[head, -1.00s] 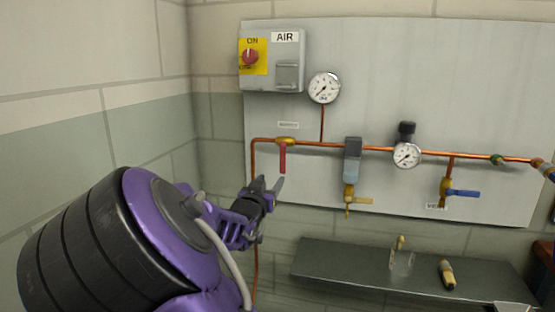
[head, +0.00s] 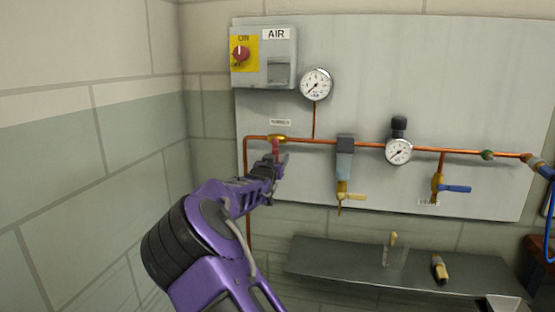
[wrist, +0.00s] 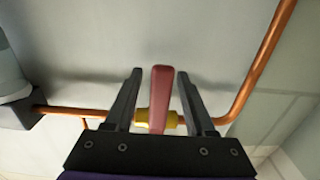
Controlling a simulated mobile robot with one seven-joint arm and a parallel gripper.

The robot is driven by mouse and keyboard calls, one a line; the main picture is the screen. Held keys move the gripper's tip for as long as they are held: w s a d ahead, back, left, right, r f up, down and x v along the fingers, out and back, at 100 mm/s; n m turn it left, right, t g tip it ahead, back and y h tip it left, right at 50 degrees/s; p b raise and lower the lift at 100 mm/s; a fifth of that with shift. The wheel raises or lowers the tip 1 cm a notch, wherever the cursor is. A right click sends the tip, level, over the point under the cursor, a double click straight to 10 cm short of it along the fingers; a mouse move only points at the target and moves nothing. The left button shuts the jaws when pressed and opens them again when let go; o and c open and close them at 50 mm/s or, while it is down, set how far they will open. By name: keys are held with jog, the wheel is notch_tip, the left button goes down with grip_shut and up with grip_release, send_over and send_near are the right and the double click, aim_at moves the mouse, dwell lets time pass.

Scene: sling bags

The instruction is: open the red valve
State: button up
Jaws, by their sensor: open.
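The red valve handle (head: 276,148) hangs down from a brass valve body (head: 277,138) on the copper pipe, at the left of the grey panel. In the head view my gripper (head: 276,160) covers the handle's lower part. In the wrist view the red handle (wrist: 160,98) stands between the two fingers of my gripper (wrist: 158,78), with a gap on each side. The brass body (wrist: 168,119) shows behind the handle's base. The fingers are open and do not appear to touch the handle.
The copper pipe (head: 365,149) runs right past a gauge (head: 398,151) and a blue-handled valve (head: 454,188). A grey switch box (head: 279,68) is above left. A dark shelf (head: 340,266) juts out below the panel. The wall left of the panel is bare.

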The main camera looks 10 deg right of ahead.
jog(key=shift+w+d, duration=0.1)
jog(key=shift+w, duration=0.2)
grip_shut()
dwell(1.3)
